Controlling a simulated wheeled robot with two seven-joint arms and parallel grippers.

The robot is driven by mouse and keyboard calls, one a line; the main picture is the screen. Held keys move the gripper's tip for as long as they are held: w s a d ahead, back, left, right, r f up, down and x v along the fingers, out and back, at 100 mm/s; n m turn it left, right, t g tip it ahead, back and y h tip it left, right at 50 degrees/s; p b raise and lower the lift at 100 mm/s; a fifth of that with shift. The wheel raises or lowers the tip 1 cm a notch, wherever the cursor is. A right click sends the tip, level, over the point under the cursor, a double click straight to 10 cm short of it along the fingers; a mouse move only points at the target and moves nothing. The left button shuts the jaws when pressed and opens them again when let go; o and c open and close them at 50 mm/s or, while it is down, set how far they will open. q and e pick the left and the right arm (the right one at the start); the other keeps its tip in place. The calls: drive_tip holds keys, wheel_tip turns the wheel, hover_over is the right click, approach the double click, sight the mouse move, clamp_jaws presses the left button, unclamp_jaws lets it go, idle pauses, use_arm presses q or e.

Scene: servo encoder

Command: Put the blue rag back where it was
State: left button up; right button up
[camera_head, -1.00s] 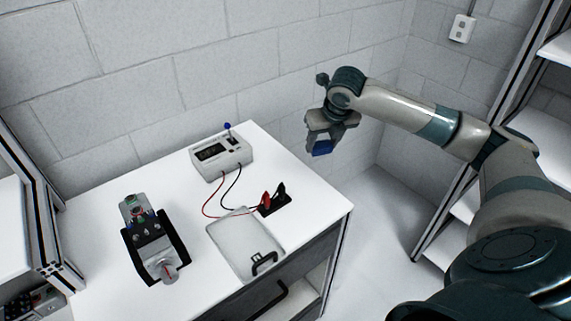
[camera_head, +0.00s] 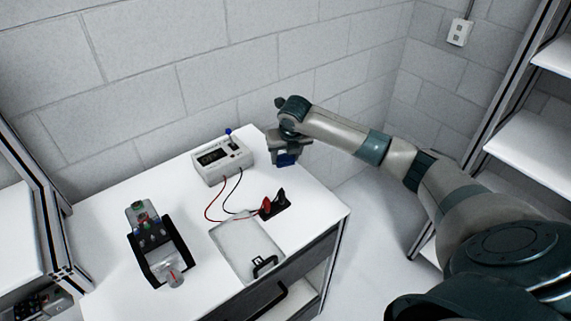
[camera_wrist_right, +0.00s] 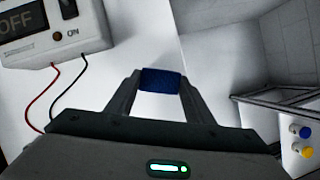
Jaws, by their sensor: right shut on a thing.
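The blue rag (camera_head: 286,160) is a small dark blue block held at the tip of my right gripper (camera_head: 287,157) in the head view. In the right wrist view, the blue rag (camera_wrist_right: 161,81) sits between the two fingertips of my right gripper (camera_wrist_right: 160,82), which are shut on it. In the head view the rag is over the back right part of the white worktop (camera_head: 311,196), right of the meter box. I cannot tell whether it touches the surface. My left gripper is not in view.
A white meter box (camera_head: 222,161) with a blue-topped knob stands at the back, wired to red and black clips (camera_head: 272,206). A grey clipboard-like plate (camera_head: 243,247) lies in front. A servo in a black holder (camera_head: 160,246) stands left. Shelves (camera_head: 520,150) stand at the right.

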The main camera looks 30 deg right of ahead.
sight(286, 162)
drive_tip(key=shift+f+p, duration=0.3)
drive_tip(key=shift+p, duration=0.05)
wheel_tip(286, 162, down, 3)
drive_tip(key=shift+r+p, duration=0.1)
drive_tip(key=shift+p, duration=0.6)
drive_tip(key=shift+f, duration=0.3)
drive_tip(key=o, duration=0.9)
drive_tip(key=shift+f, duration=0.1)
drive_tip(key=shift+b+v, duration=1.6)
drive_tip(key=shift+v, duration=4.55)
